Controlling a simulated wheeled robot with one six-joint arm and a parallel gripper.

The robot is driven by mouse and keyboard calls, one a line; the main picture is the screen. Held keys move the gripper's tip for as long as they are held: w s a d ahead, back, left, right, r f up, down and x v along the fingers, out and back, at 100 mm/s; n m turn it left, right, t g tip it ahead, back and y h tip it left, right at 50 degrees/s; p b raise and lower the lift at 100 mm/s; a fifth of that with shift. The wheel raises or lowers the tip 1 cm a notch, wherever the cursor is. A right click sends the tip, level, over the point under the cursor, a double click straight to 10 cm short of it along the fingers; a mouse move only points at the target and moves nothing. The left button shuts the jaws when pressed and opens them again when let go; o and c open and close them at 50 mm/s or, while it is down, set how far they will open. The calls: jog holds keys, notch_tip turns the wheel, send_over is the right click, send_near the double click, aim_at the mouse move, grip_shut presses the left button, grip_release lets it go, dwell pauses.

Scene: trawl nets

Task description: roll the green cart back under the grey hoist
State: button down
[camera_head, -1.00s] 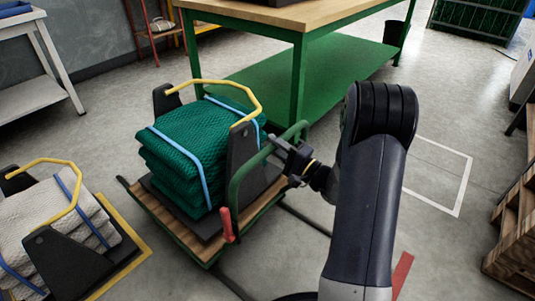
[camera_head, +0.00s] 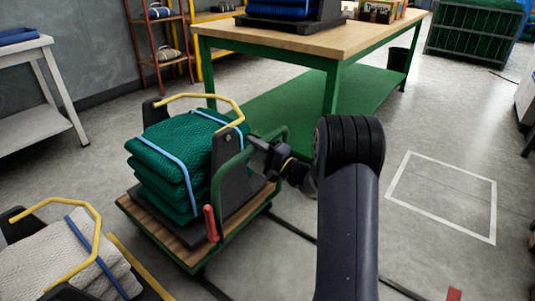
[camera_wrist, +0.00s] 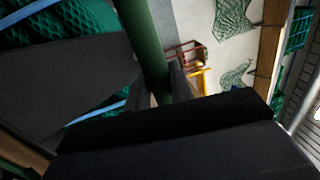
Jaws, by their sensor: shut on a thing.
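The green cart (camera_head: 158,232) has a wooden deck, a green push handle (camera_head: 217,190) and a red lever (camera_head: 210,223). It carries a dark cradle with a yellow bar (camera_head: 205,96) and a folded stack of green net (camera_head: 178,160) tied with blue straps. My gripper (camera_head: 268,150) is shut on the cart's green handle at its upper right part. In the wrist view the green handle tube (camera_wrist: 146,45) runs into the jaws, and my gripper body hides much of the rest. I see no grey hoist in any view.
A green-framed workbench (camera_head: 290,45) with a low green shelf stands behind the cart. A cradle of pale net (camera_head: 60,255) sits close at the lower left. A white-outlined floor square (camera_head: 440,195) lies clear at right. A grey table (camera_head: 30,90) stands far left.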

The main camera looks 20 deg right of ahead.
jog(key=x, duration=0.4)
jog(key=shift+f, duration=0.4)
jog(key=c, duration=1.3)
grip_release()
jog(key=shift+w+a, duration=0.15)
jog(key=p+v, duration=0.2)
jog(key=v, duration=0.8)
jog(key=shift+s+d+p, duration=0.3)
jog(key=shift+p, duration=0.1)
jog(key=shift+f, duration=0.1)
